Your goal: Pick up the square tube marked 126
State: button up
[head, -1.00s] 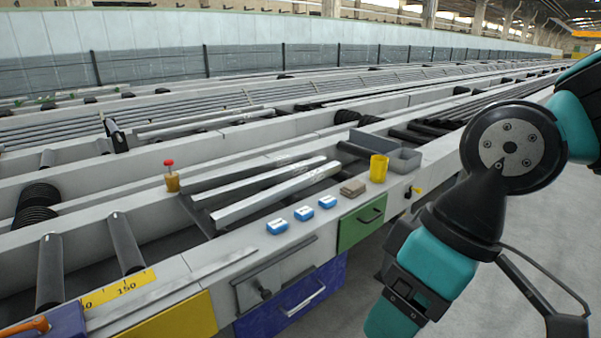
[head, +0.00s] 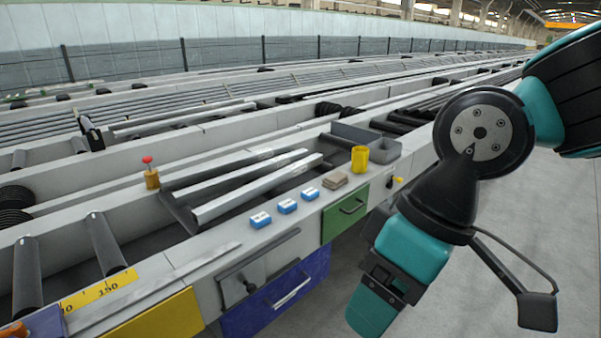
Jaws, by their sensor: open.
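Two pale square tubes lie side by side on the runout table. The far tube (head: 235,174) and the near tube (head: 257,188) both slant from lower left to upper right over a dark recess. I can read no number on either, so I cannot tell which is marked 126. Three small blue blocks with white tops, a left one (head: 260,219), a middle one (head: 287,206) and a right one (head: 310,194), sit on the ledge in front of them. My arm fills the right side, apart from the tubes. My gripper's fingers do not show.
A yellow cup (head: 360,158), a grey bin (head: 384,149) and a brown stack (head: 335,181) stand right of the blocks. A red-topped post (head: 151,173) stands left of the tubes. Drawers, one blue (head: 275,308), front the table. Grey floor is open at right.

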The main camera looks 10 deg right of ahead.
aim_at(205, 213)
jog(key=i, duration=1.9)
jog(key=z, duration=0.1)
